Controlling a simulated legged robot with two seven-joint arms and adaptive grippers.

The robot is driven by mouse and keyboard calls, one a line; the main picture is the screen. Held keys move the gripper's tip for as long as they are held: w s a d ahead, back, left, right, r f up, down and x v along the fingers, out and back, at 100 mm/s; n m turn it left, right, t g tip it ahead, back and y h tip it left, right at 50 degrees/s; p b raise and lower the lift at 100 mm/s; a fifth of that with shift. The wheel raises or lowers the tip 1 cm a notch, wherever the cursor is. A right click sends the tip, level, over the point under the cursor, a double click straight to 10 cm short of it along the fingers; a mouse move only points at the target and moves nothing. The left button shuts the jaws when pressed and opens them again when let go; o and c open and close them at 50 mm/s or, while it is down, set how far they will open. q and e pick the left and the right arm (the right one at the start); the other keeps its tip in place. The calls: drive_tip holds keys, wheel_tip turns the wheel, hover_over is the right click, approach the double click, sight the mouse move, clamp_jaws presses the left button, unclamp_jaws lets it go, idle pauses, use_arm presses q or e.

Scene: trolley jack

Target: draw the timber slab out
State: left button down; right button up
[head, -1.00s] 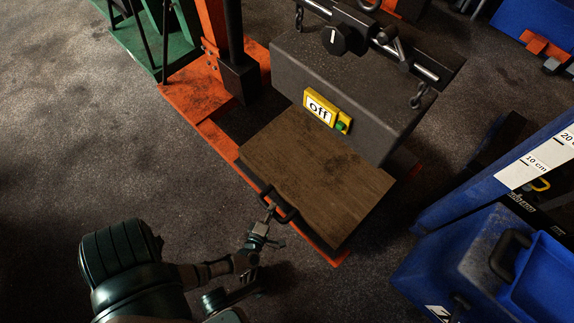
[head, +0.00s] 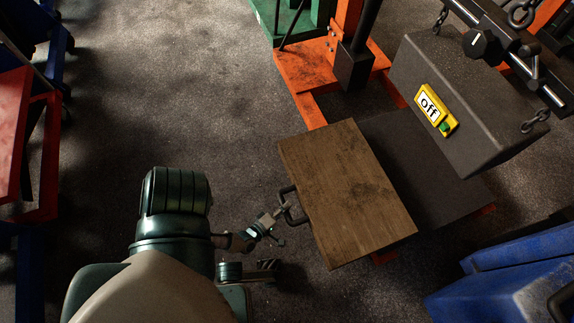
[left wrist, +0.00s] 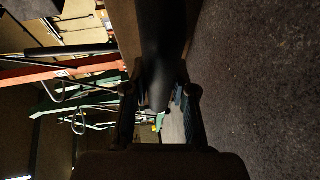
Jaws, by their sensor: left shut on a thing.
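The timber slab (head: 345,190) is a flat brown board with dark stains. In the head view it juts out to the left from beside the dark block, over the orange base. A black handle (head: 289,205) sits on its left edge. My left gripper (head: 283,210) is shut on this handle. In the left wrist view the dark handle bar (left wrist: 163,60) runs between the fingers of my left gripper (left wrist: 165,105). The slab's far edge lies near the dark surface; I cannot tell whether they touch. My right gripper is not in view.
A dark grey block (head: 455,105) with a yellow "off" switch (head: 436,109) hangs by chains at the right. A dark flat surface (head: 420,165) lies below it. Blue equipment (head: 520,275) stands at lower right, a red and blue rack (head: 40,150) at left. Floor left of the slab is clear.

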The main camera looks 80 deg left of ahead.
use_arm(q)
drive_tip(key=shift+a+f, duration=0.2)
drive_tip(key=shift+a, duration=0.1)
drive_tip(key=c, duration=0.9)
unclamp_jaws()
drive_tip(key=shift+d, duration=0.1)
drive_tip(key=shift+r, duration=0.2)
